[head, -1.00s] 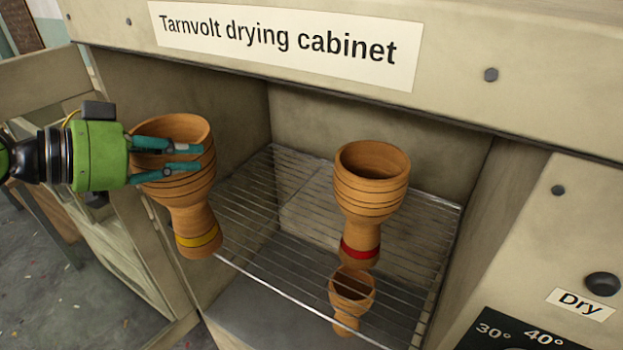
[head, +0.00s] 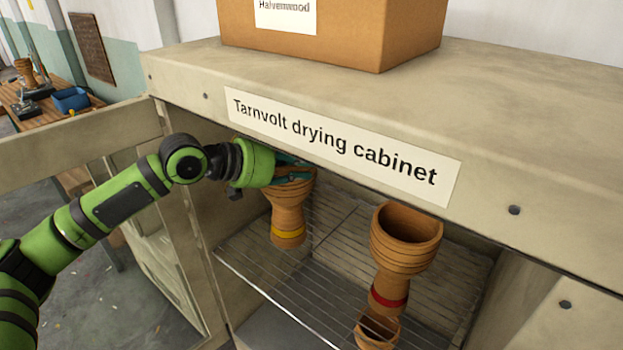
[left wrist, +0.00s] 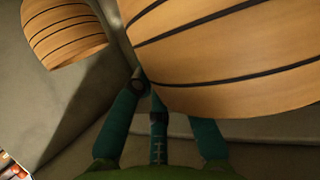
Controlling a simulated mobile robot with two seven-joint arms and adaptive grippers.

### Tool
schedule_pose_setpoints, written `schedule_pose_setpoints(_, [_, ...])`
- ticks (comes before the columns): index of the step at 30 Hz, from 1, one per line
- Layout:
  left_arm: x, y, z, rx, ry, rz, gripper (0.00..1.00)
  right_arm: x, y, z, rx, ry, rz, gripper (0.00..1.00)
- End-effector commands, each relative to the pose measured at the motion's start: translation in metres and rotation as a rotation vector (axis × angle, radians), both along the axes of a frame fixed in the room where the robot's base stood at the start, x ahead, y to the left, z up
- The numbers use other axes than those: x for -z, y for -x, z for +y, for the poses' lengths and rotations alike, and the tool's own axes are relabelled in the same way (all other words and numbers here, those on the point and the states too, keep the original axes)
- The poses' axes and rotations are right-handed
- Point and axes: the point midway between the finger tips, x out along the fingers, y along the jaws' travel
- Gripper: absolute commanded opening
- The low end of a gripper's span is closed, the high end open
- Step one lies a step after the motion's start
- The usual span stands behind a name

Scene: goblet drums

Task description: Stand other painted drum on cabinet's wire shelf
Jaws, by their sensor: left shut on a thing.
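My left gripper (head: 300,172) is shut on the rim of the yellow-banded drum (head: 287,213), a wooden goblet shape held upright inside the drying cabinet. Its foot is over the left part of the wire shelf (head: 262,284); I cannot tell whether it touches the wires. The red-banded drum (head: 404,240) stands upright on the shelf to the right, apart from it. In the left wrist view the held drum's grooved bowl (left wrist: 225,50) fills the upper right, against the fingers, and another grooved bowl (left wrist: 65,33) shows at upper left. My right gripper is out of view.
A smaller wooden goblet (head: 377,331) shows low in front of the red-banded drum; its level relative to the shelf is unclear. The cabinet's labelled front beam (head: 490,200) hangs over the opening. A cardboard box (head: 345,35) sits on top. Bare wires lie between the two drums.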

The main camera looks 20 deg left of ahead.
Motion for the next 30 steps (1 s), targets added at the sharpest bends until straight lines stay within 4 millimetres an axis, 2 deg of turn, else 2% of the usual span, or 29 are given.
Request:
schedule_pose_setpoints(1, [-0.007,-0.007,-0.004,0.002,0.003,-0.008,0.00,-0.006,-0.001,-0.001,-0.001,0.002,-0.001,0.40])
schedule_pose_setpoints(11, [-0.005,-0.033,-0.012,0.001,0.002,-0.008,0.00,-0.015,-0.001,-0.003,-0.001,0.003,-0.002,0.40])
schedule_pose_setpoints(26, [0.031,-0.032,-0.011,0.001,0.000,-0.006,0.00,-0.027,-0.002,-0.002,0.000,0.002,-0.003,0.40])
schedule_pose_setpoints(30, [0.050,-0.031,-0.012,0.000,0.001,-0.002,0.00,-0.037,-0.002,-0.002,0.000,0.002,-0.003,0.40])
